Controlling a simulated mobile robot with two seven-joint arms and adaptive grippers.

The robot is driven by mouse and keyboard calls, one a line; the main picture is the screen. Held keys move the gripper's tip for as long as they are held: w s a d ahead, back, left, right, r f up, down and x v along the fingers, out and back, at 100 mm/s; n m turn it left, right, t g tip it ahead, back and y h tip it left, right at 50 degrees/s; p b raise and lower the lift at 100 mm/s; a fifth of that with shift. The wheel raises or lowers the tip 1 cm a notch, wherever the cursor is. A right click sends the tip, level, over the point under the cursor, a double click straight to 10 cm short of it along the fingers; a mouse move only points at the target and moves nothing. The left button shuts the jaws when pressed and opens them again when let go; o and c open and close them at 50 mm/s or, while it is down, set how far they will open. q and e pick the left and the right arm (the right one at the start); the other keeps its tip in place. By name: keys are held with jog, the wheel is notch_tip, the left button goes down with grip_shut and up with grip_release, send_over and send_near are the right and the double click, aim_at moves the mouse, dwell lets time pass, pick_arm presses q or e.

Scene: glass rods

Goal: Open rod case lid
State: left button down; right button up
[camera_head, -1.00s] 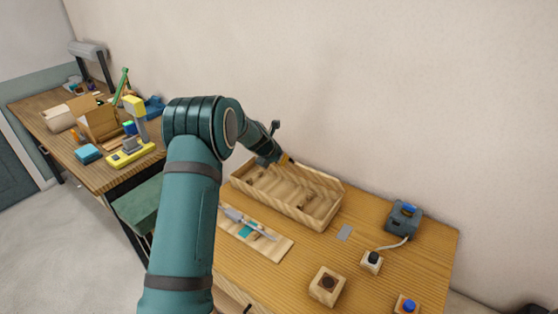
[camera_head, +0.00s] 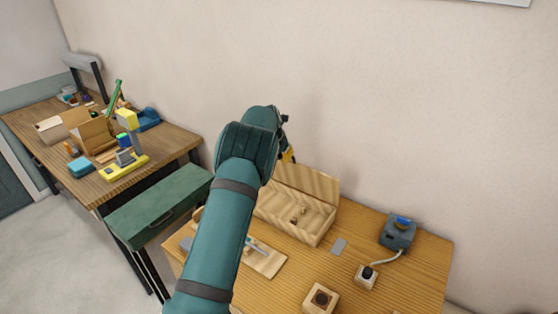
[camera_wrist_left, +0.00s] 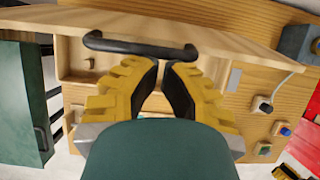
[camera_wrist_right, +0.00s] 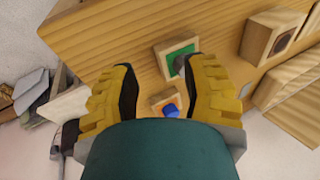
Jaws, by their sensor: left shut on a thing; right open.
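The wooden rod case (camera_head: 298,216) sits at the back of the wooden table against the wall. Its lid (camera_head: 312,182) stands raised along the back edge, and part of the compartmented inside shows. In the left wrist view the lid (camera_wrist_left: 225,45) crosses the top, with a black bar handle (camera_wrist_left: 140,46) on it. My left gripper (camera_wrist_left: 163,66) is shut on this handle. In the head view my left gripper (camera_head: 287,153) is partly hidden behind my arm at the lid's upper left. My right gripper (camera_wrist_right: 163,75) is open and shows only in the right wrist view, above the table's edge.
A grey device with a blue top (camera_head: 397,233) is cabled to a small black-knobbed block (camera_head: 367,277). A wooden block with a dark round hole (camera_head: 321,298) stands at the front. A wooden tray (camera_head: 265,262) lies before the case. A cluttered second table (camera_head: 170,145) stands left.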

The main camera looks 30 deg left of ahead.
pick_arm(q)
jog(key=shift+w+d+r, duration=0.1)
jog(key=shift+w+r, duration=0.2)
jog(key=shift+w, duration=0.55)
jog(key=shift+w+d+r, duration=0.1)
jog(key=shift+w+r, duration=0.2)
jog(key=shift+w, duration=0.5)
pick_arm(e)
jog(key=shift+r, duration=0.1)
pick_arm(q)
jog(key=v, duration=1.2)
jog(key=shift+a, duration=0.1)
